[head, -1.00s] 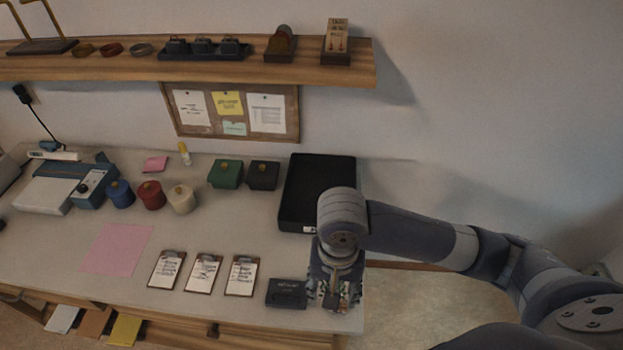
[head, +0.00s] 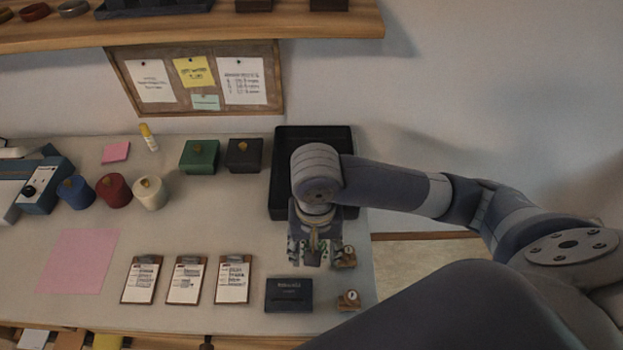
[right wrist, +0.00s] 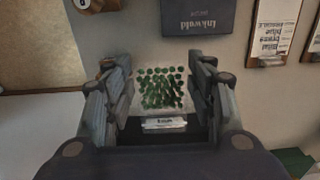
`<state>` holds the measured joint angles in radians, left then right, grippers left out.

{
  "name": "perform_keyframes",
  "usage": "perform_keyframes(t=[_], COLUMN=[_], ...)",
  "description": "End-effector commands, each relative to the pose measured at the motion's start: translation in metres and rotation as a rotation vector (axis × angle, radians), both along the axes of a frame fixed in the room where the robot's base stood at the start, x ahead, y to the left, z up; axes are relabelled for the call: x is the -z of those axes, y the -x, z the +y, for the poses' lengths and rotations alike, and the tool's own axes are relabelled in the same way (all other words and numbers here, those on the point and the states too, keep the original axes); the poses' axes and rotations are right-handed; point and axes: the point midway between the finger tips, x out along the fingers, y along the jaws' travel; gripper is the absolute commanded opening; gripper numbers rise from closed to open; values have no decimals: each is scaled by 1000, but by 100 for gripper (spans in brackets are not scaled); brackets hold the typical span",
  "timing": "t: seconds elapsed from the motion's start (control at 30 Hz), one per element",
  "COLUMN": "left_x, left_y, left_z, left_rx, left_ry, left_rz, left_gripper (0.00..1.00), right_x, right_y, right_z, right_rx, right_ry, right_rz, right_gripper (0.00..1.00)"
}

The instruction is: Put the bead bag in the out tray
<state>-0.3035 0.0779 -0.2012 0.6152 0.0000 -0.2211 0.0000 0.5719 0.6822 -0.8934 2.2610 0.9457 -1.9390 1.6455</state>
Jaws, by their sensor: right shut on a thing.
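A clear bag of green beads (right wrist: 160,84) lies between the fingers of my right gripper (right wrist: 158,95) in the right wrist view. The gripper is shut on it. In the head view my right gripper (head: 314,252) points down above the desk, just in front of the black out tray (head: 283,160). The bag is mostly hidden by the fingers there. My wrist and forearm cover the tray's front right part; the visible inside of the tray is bare. My left gripper is not in view.
A black Inkwold box (head: 289,294) lies in front of the gripper. Two small wooden stamps (head: 348,300) are at the desk's right edge. Several clipboards (head: 187,280) lie to the left. Green (head: 200,156) and black (head: 245,154) boxes stand left of the tray.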

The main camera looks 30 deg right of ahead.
Motion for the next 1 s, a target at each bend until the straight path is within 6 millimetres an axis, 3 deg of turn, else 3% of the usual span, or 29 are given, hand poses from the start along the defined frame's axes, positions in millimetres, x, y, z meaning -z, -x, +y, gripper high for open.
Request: perform_keyframes(t=[0.7, 0.9, 1.0], left_x=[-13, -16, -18], left_y=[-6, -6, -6], left_z=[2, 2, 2], left_rx=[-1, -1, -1], left_ry=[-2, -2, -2], left_rz=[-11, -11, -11], left_gripper=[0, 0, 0], right_x=[-2, -1, 14], right_y=[-147, -176, -173], right_z=[-71, -85, -84], right_rx=[5, 3, 1], right_ry=[0, 0, 0], right_rz=[-1, -1, 3], right_gripper=[30, 30, 30])
